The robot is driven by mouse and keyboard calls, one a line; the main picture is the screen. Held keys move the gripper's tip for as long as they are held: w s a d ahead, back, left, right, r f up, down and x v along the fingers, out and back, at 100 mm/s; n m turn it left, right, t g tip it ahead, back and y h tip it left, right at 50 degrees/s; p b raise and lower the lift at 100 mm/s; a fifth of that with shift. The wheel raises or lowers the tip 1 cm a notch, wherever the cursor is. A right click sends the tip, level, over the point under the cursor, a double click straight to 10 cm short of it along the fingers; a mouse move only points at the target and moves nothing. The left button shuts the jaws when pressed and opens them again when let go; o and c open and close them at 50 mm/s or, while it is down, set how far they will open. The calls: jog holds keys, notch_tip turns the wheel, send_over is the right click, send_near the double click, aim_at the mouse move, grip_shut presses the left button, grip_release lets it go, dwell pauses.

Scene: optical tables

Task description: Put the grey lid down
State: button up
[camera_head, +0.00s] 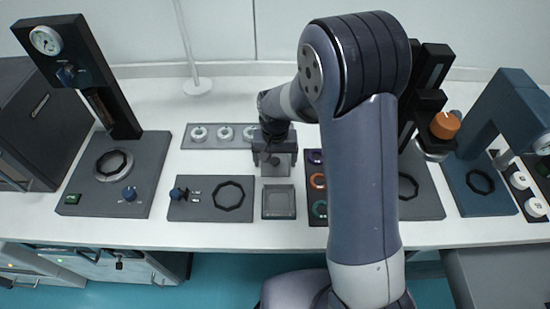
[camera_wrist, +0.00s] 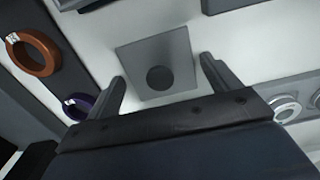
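The grey lid (camera_head: 275,168) is a square plate with a dark round knob. It appears to lie on the white table, behind the grey open square box (camera_head: 279,203). In the wrist view the lid (camera_wrist: 182,48) shows whole, with its knob between and beyond the fingertips. My gripper (camera_head: 275,163) is above the lid with its fingers apart. In the wrist view my gripper (camera_wrist: 162,72) shows clear gaps between each finger and the knob, so it holds nothing. The exact height of the fingertips above the lid is hard to tell.
A panel with coloured rings (camera_head: 317,209) stands right of the box, partly behind my arm. A panel with a black ring (camera_head: 203,211) is on the left. A grey strip with white rings (camera_head: 211,145) lies behind. Bare table surrounds the lid narrowly.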

aim_at(275, 161)
jog(key=shift+o, duration=0.8)
jog(key=shift+r, duration=0.2)
notch_tip(275, 161, up, 12)
jog(key=shift+f, duration=0.15)
notch_tip(275, 161, down, 12)
jog(key=shift+r, duration=1.75)
jog(key=shift+f, duration=0.1)
